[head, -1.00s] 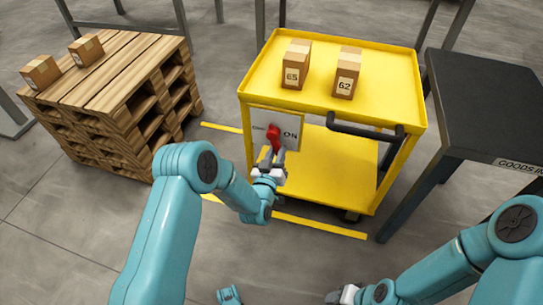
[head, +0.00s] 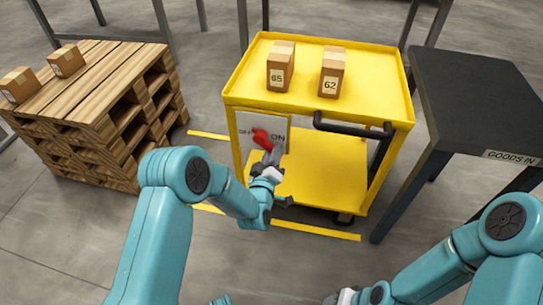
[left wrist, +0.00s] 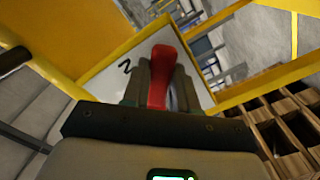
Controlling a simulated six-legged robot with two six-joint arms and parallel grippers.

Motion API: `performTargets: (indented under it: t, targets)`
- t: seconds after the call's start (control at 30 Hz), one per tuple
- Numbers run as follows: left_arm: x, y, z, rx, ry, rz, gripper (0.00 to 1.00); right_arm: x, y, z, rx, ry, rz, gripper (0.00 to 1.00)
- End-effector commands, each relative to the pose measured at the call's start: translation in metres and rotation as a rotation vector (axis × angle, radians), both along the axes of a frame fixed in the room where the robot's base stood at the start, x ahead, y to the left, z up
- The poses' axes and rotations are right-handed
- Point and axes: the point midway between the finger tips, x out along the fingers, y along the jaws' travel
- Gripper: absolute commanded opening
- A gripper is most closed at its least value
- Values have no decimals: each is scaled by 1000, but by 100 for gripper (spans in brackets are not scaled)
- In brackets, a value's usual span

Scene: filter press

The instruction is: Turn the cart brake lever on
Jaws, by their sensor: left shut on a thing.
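The red brake lever (head: 262,138) is on a white plate (head: 246,145) on the front left of the yellow cart (head: 235,100). The plate reads ON at its right; the lettering at its left is partly hidden by the lever. My left gripper (head: 271,158) is shut on the lever from the near side. In the left wrist view the red lever (left wrist: 160,78) stands between the two fingers (left wrist: 153,85). The lever looks tilted, its upper end to the left in the head view. My right gripper (head: 338,298) is mostly cut off at the bottom edge.
Boxes 65 (head: 280,68) and 62 (head: 331,72) stand on the cart top. A black push handle (head: 350,128) sticks out at the cart's front right. A dark GOODS IN table (head: 475,95) is at right, stacked pallets (head: 100,100) at left. Yellow lines mark the floor.

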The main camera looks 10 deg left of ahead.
Motion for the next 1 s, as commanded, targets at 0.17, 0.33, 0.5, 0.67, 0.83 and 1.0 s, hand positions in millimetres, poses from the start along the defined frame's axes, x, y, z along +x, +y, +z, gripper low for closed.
performTargets:
  t: [0.17, 0.33, 0.5, 0.67, 0.83, 1.0]
  targets:
    - [0, -2, 0, -8, 2, -4, 0, 0, 0, 0, 0, -1, 0, 48]
    - [0, -2, 0, -8, 1, -4, 41, 0, 0, 0, 0, -1, 0, 48]
    - [0, -1, 0, -6, 0, -3, 53, 0, 0, 0, 0, -1, 0, 48]
    - [-1, -1, 0, -5, 0, -1, 53, 0, 0, 0, 0, 0, 0, 48]
    - [-17, 0, 1, -4, 4, -2, 53, -1, 1, 7, 0, 2, 4, 48]
    - [-59, 1, 2, -4, 8, -4, 53, -3, 3, 18, 2, 6, 12, 48]
